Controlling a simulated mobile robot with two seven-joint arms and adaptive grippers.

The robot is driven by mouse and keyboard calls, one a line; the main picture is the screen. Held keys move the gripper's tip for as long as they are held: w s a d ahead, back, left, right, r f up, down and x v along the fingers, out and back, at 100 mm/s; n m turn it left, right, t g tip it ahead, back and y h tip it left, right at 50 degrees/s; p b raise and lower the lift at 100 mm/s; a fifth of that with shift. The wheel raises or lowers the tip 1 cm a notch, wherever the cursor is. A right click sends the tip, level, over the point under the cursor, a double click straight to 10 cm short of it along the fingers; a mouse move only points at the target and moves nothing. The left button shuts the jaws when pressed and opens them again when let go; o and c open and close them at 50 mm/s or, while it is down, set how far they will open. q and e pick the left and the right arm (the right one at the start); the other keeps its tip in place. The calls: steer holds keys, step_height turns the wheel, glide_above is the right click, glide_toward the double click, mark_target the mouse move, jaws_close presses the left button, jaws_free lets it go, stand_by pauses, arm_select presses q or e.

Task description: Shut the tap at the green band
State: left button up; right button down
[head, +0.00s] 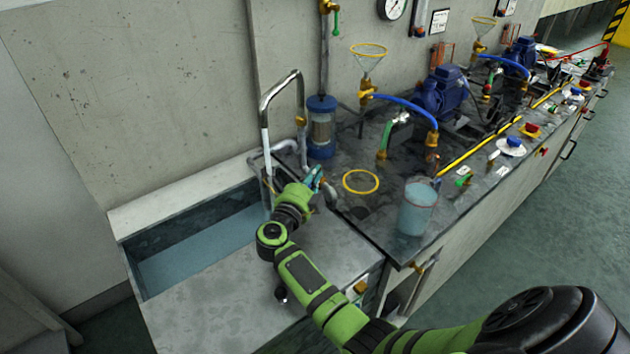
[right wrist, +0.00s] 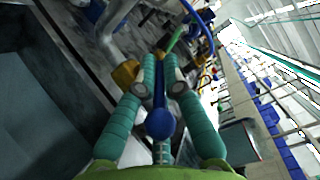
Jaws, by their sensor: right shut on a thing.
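My right gripper (head: 317,178) reaches over the sink's right end in the head view, beside the steel pipes. In the right wrist view its teal fingers (right wrist: 162,78) are closed around a blue tap lever (right wrist: 158,122), which lies between them with its rounded end towards the camera. Brass fitting (right wrist: 125,73) shows beside the left finger. In the head view the fingers hide most of this tap. I cannot make out a green band on it. My left gripper is not in view.
The sink (head: 190,248) holds bluish water, with a tall bent steel pipe (head: 264,110) over it. A beaker of liquid (head: 417,210) stands near the worktop's front edge. A yellow ring (head: 361,182) lies on the worktop. Pumps and blue hoses fill the bench farther right.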

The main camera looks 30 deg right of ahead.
steer(key=c, duration=1.3)
jaws_free()
steer(key=shift+c, duration=0.2)
steer(key=shift+v, duration=3.75)
